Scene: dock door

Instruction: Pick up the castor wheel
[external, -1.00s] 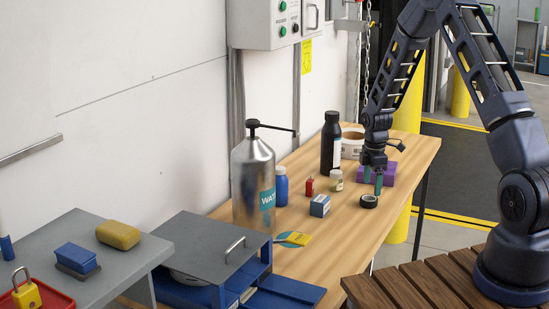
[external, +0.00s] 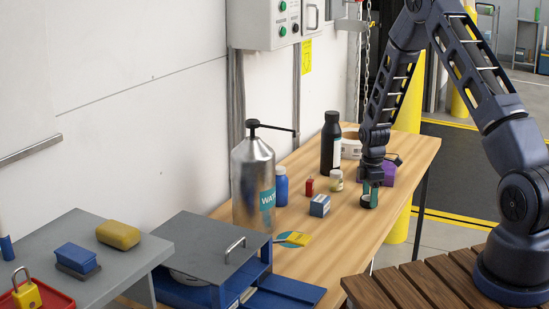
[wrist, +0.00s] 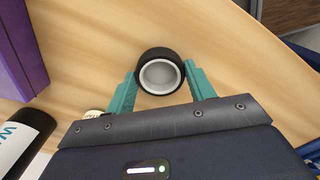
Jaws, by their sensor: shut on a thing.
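The castor wheel (wrist: 160,72) is a small black ring with a pale grey centre. In the wrist view it sits between the teal fingertips of my gripper (wrist: 160,84), which touch its two sides. In the external view my gripper (external: 370,193) points down over the table with its fingers around the wheel (external: 369,202), which is partly hidden. The gripper is shut on the wheel. The wheel is at or very near the table top; I cannot tell whether it is clear of it.
A purple box (external: 388,175) stands just behind the gripper. A black bottle (external: 331,142), a small jar (external: 337,180), a red item (external: 309,186) and a blue-grey box (external: 320,206) stand to the left. The wooden table (external: 350,235) is clear in front.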

